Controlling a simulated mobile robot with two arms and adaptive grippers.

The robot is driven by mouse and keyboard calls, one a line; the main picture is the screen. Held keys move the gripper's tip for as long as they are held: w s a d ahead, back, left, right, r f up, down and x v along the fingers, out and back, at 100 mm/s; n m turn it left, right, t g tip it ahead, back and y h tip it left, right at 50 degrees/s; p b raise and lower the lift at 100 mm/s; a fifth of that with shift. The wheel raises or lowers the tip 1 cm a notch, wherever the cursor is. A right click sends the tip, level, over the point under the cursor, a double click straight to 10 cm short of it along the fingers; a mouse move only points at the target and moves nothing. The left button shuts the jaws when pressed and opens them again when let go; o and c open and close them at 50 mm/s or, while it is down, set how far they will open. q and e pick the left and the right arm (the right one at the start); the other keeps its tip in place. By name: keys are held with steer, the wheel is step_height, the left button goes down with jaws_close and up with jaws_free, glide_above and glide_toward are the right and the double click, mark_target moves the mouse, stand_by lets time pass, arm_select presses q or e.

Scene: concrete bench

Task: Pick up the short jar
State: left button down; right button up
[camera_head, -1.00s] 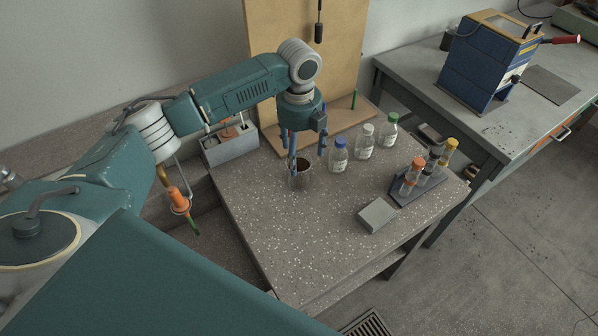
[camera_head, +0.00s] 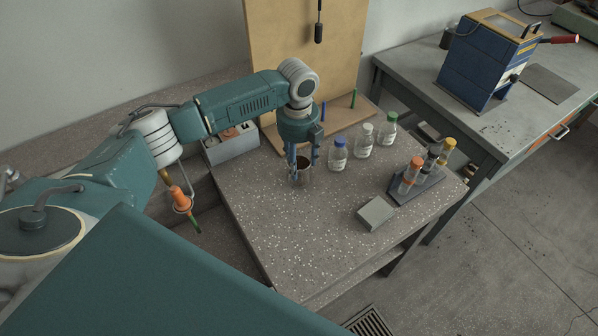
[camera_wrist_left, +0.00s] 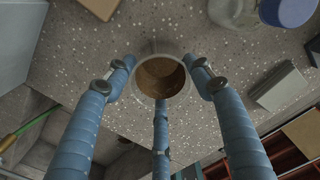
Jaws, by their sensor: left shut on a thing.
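The short jar (camera_head: 303,178) is a small clear open-topped jar with brown contents. It stands upright on the speckled bench, left of the capped bottles. In the left wrist view the jar (camera_wrist_left: 160,77) is seen from above, with its round mouth between the fingers. My left gripper (camera_head: 302,168) points down over the jar, its blue fingers around its sides. In the left wrist view the left gripper (camera_wrist_left: 161,88) is shut on the jar. Parts of the jar are hidden behind the fingers. My right gripper is not in view.
Blue-, white- and green-capped bottles (camera_head: 363,143) stand close to the right of the jar. A dark rack with capped tubes (camera_head: 417,182) and a grey block (camera_head: 375,213) are farther right. A wooden board (camera_head: 300,65) rises behind. The front of the bench is clear.

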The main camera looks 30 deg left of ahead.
arm_select(q)
steer(key=shift+r, duration=0.15)
steer(key=shift+w+r, duration=0.1)
steer(key=shift+r, duration=0.5)
step_height(320, 180, up, 19)
steer(key=b, duration=0.2)
steer(key=shift+f+b, duration=0.2)
steer(key=shift+b, duration=0.1)
